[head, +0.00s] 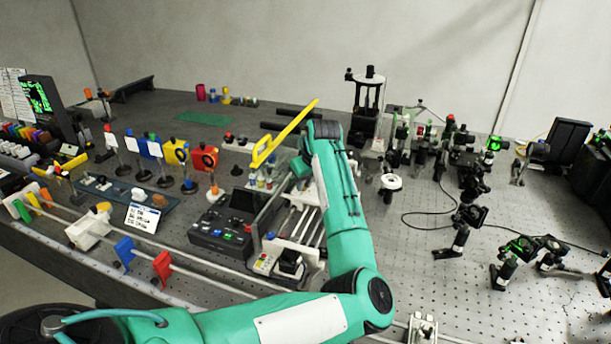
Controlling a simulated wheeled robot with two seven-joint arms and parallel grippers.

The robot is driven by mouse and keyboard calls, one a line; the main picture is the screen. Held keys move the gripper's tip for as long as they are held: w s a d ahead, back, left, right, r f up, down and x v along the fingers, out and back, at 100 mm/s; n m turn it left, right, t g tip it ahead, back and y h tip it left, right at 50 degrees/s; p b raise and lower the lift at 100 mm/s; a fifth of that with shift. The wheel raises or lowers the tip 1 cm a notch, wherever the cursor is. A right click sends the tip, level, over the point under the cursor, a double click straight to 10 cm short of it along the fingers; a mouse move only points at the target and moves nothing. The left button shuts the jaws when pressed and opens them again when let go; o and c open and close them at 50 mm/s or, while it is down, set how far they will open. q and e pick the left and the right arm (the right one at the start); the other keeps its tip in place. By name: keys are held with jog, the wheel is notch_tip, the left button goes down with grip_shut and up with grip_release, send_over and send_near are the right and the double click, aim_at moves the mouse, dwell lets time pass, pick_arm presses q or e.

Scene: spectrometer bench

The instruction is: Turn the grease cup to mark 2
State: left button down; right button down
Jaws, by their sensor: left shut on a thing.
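My left arm comes in from the left, bends at the elbow and reaches up over the middle of the bench. My left gripper (300,168) is at its far end, beside the yellow bar. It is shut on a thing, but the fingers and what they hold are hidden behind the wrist. I cannot make out the grease cup or its marks. My right gripper is not in view.
A yellow looped bar (285,133) slants up behind the wrist. A control box (222,228) with lit buttons stands left of my forearm. Colored plates on posts (176,152) stand further left. Optics mounts (470,215) and a black cable fill the right side. The front right is mostly bare.

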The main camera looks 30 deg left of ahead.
pick_arm(q)
jog(key=shift+s+r+m+p, duration=0.1)
jog(key=shift+r+m+p, duration=0.3)
jog(key=shift+p, duration=0.2)
jog(key=m+t+h+p, duration=0.1)
jog(key=m+p, duration=0.2)
jog(key=p, duration=0.2)
jog(key=shift+a+f+m, duration=0.1)
jog(key=shift+f+m, duration=0.05)
jog(key=shift+m, duration=0.15)
jog(key=shift+f+m+t+p, duration=0.2)
jog(key=shift+m+t+p, duration=0.2)
jog(key=shift+m+p, duration=0.45)
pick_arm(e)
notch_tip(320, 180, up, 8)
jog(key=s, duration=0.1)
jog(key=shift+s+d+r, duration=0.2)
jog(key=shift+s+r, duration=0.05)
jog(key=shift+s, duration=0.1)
pick_arm(q)
jog(key=c, duration=1.3)
grip_release()
jog(key=shift+s, duration=0.1)
jog(key=shift+c, duration=0.2)
